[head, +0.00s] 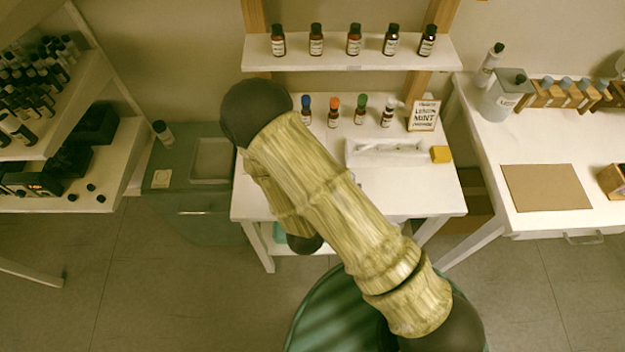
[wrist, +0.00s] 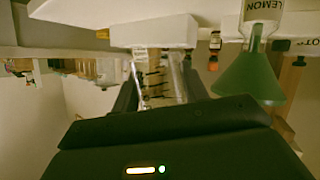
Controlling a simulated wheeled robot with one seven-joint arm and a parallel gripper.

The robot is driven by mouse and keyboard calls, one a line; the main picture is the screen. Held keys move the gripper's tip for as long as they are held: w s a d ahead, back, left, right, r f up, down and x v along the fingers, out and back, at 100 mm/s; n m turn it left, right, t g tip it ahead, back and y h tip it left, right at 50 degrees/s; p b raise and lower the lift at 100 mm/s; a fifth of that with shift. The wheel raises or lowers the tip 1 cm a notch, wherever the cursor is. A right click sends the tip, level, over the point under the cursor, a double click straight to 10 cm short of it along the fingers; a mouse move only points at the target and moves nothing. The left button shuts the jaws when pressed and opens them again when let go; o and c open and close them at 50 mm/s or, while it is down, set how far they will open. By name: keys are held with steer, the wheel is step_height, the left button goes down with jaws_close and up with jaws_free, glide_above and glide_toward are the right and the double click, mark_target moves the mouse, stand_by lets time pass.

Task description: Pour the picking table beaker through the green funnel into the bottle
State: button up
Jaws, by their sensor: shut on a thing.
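My gripper (wrist: 158,62) is shut on a clear glass beaker (wrist: 155,82) with dark marks, seen between its two dark fingers in the wrist view. That view looks upside down. A green funnel (wrist: 250,76) is to the right of the beaker, apart from it in the picture. The funnel's narrow end meets a clear bottle (wrist: 262,10) with a white LEMON label; its wide mouth faces the lower picture edge. Whether the beaker holds liquid is unclear. In the head view my arm hides the gripper, beaker and funnel.
On the middle white table (head: 440,193) are small bottles with coloured caps, a LEMON MINT sign (head: 423,115), a white tray (head: 385,152) and a yellow block (head: 440,154). A shelf (head: 350,66) of dark bottles hangs above. The right table (head: 545,225) holds a brown mat (head: 547,188).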

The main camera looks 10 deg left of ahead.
steer(key=shift+s+d+f+m+y+b, duration=0.1)
steer(key=shift+d+f+m+y+b, duration=0.2)
steer(key=shift+b, duration=0.4)
steer(key=shift+s+d+f+m+y+b, duration=0.1)
steer(key=shift+f+m+y+b, duration=0.15)
steer(key=shift+f+b, duration=0.3)
steer(key=shift+s+d+f+m+t+y, duration=0.15)
steer(key=shift+d+m+t+y, duration=0.1)
steer(key=shift+d+m+t, duration=0.15)
